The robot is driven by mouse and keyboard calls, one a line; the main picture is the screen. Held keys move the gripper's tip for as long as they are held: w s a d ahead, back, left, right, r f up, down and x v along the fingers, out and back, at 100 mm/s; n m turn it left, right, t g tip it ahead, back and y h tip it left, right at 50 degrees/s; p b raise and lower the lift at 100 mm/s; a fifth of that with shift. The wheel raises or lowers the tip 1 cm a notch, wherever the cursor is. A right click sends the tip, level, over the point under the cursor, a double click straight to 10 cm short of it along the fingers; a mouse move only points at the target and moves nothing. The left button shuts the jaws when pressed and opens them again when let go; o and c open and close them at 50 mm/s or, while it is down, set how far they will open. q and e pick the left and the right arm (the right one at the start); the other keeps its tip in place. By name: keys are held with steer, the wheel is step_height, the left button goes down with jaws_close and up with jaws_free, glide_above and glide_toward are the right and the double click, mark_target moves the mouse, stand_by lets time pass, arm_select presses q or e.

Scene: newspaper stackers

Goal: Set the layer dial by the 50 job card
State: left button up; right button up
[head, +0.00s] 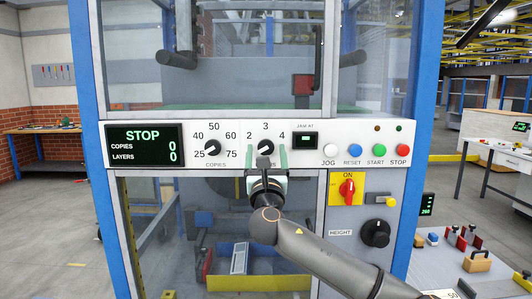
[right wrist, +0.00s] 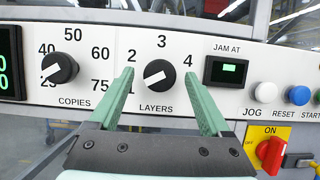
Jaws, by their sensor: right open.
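The layer dial (head: 266,146) is a black knob marked LAYERS on the white panel, with 2, 3 and 4 around it. In the right wrist view the dial (right wrist: 160,74) has a white mark slanting to the lower left, below the 2. My right gripper (head: 266,152) is open, its green fingers on either side of the dial with gaps, not visibly touching it. A pale card (head: 443,294) at the bottom edge of the head view is cut off and seems to read 50. My left gripper is out of view.
The copies dial (head: 212,148) sits left, its mark towards 25. The display (head: 143,145) reads STOP with zeros. Coloured buttons (head: 378,149), a red ON switch (head: 347,189) and a height knob (head: 376,233) are to the right. A blue bin (head: 240,262) is below.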

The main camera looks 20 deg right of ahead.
jaws_close()
stand_by(0.7)
